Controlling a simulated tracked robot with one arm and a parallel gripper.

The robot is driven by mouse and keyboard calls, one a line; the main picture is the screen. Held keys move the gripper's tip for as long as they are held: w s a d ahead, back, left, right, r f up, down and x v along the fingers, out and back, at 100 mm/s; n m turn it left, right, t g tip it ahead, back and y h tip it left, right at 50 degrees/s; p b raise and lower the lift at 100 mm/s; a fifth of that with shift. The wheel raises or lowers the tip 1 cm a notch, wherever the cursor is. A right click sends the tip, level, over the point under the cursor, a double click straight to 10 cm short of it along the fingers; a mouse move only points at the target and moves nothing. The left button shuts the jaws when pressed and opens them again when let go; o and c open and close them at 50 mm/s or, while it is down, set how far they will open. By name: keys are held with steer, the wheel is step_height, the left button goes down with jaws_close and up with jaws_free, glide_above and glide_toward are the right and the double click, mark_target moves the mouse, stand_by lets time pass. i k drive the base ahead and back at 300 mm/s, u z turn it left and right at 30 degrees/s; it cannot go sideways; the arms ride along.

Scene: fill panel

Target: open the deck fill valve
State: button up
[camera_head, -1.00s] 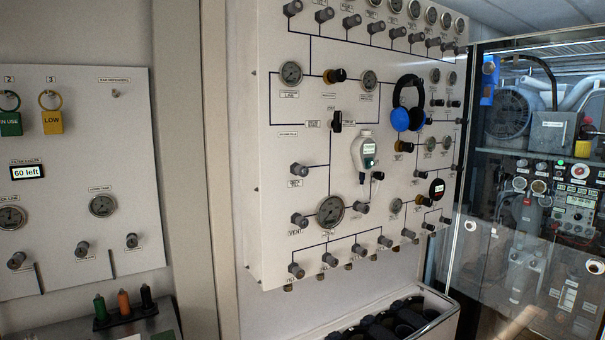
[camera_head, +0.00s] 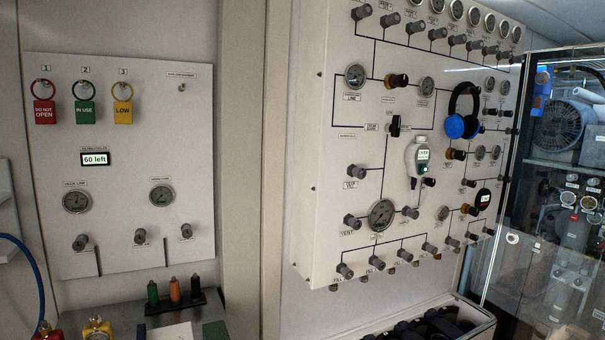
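I cannot single out the deck fill valve by its label, as the small labels are too blurred. The left wall panel (camera_head: 130,130) has a gauge (camera_head: 76,200) whose label seems to read "DECK LINE" and a second gauge (camera_head: 161,195). Below them are three grey valve knobs: left (camera_head: 80,242), middle (camera_head: 141,237) and right (camera_head: 186,230). The larger right panel (camera_head: 335,130) carries many grey knobs, such as one tagged "VENT" (camera_head: 351,221), and a bottom row of several more, such as the leftmost (camera_head: 344,270). My gripper is not in view.
Red, green and yellow tags (camera_head: 85,102) hang on the left panel above a "60 left" display (camera_head: 95,159). Blue headphones (camera_head: 461,115) and a handheld meter (camera_head: 417,160) hang on the right panel.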

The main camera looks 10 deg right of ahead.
mark_target(358, 173)
steer(key=u, duration=2.6)
steer(key=k, duration=1.25)
steer(key=z, duration=2.2)
steer(key=i, duration=1)
